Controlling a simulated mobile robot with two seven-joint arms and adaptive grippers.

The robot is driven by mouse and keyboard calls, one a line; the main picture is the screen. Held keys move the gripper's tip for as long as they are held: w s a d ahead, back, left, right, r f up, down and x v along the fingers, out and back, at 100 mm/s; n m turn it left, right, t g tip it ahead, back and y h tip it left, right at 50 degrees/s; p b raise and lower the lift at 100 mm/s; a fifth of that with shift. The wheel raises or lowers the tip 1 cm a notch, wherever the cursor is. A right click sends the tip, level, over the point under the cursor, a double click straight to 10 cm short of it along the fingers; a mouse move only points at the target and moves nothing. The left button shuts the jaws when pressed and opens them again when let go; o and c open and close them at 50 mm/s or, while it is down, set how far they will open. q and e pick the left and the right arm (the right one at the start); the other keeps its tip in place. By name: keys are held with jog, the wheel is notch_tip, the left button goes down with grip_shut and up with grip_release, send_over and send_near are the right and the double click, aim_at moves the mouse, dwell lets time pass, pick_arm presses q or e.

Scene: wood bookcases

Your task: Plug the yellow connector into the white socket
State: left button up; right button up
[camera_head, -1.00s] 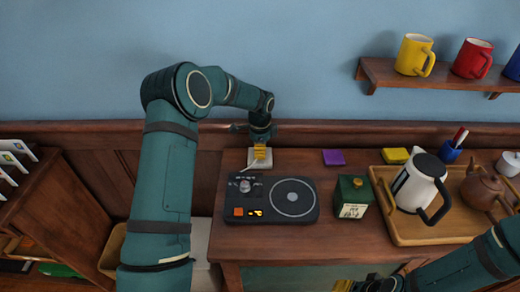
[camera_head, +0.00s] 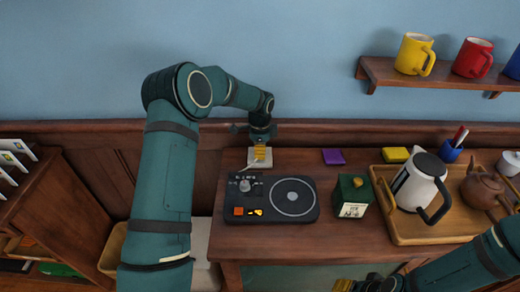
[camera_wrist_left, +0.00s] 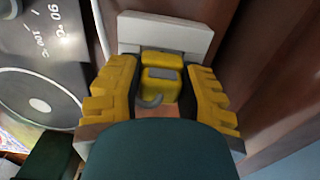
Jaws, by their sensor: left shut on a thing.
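The white socket (camera_head: 267,162) stands at the back left of the wooden table, below my left gripper. In the left wrist view the white socket (camera_wrist_left: 165,33) is a pale block just beyond the fingertips. The yellow connector (camera_wrist_left: 161,85), with a grey patch and a grey cable end, sits between the yellow fingers of my left gripper (camera_wrist_left: 160,72), which is shut on it. The connector's far end is close against the socket; I cannot tell how deep it sits. In the head view my left gripper (camera_head: 260,152) hides the connector. My right gripper (camera_head: 352,286) is partly cut off at the bottom edge.
A black turntable-like device (camera_head: 270,200) lies in front of the socket. A green box (camera_head: 352,197), a purple block (camera_head: 333,157) and a wooden tray (camera_head: 410,228) with a kettle (camera_head: 417,183) and teapot (camera_head: 481,185) stand to the right. The wall is close behind the socket.

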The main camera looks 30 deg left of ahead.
pick_arm(q)
jog(key=shift+f, duration=0.4)
jog(key=o, duration=1.2)
jog(key=shift+c, duration=0.2)
jog(key=shift+r, duration=0.1)
notch_tip(320, 180, up, 12)
jog(key=shift+f, duration=0.1)
